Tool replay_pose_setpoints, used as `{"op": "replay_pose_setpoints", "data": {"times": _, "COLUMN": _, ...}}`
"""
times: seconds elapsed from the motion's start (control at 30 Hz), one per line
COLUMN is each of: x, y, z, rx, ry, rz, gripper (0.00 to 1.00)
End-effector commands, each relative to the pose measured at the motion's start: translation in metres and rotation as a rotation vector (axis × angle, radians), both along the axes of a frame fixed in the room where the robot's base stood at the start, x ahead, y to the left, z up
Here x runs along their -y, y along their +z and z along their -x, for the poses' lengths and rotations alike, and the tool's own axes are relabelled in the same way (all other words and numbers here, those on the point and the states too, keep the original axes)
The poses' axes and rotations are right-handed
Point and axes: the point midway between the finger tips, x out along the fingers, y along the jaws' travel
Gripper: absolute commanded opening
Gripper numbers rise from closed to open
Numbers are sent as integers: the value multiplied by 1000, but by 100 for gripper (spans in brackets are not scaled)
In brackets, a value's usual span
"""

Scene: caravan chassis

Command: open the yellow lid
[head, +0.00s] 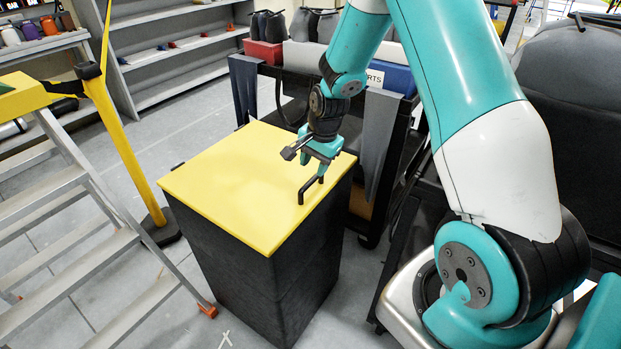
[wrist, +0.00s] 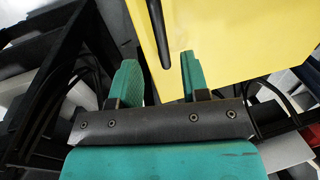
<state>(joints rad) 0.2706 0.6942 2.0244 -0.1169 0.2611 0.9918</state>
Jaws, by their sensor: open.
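The yellow lid (head: 235,185) lies flat and shut on top of a dark grey box (head: 250,285). A black bar handle (head: 311,187) stands on the lid near its right edge. My gripper (head: 322,165) is over that edge, right beside the handle. In the wrist view the two teal fingers of my gripper (wrist: 158,78) are apart. The black handle (wrist: 158,32) lies ahead of the gap between them, with the yellow lid (wrist: 225,40) behind. I cannot tell whether a finger touches the handle. Nothing is held.
A stepladder (head: 75,215) and a yellow post (head: 125,150) stand left of the box. A dark cart (head: 385,140) with bins stands close behind and to the right. Shelves (head: 170,45) line the back. Some floor is clear behind the box's left side.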

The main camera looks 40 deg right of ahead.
Motion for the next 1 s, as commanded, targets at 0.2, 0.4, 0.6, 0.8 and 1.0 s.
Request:
{"op": "replay_pose_setpoints", "data": {"times": 0.2, "x": -3, "y": -39, "z": -7, "rx": -2, "ry": 0, "rz": 0, "gripper": 42}}
{"op": "replay_pose_setpoints", "data": {"times": 0.4, "x": -4, "y": -55, "z": -10, "rx": -1, "ry": 0, "rz": 0, "gripper": 42}}
{"op": "replay_pose_setpoints", "data": {"times": 0.6, "x": -4, "y": -57, "z": -11, "rx": 1, "ry": 1, "rz": 1, "gripper": 42}}
{"op": "replay_pose_setpoints", "data": {"times": 0.8, "x": -4, "y": -57, "z": -11, "rx": 1, "ry": 1, "rz": 0, "gripper": 21}}
{"op": "replay_pose_setpoints", "data": {"times": 1.0, "x": -4, "y": -57, "z": -11, "rx": 1, "ry": 1, "rz": 0, "gripper": 0}}
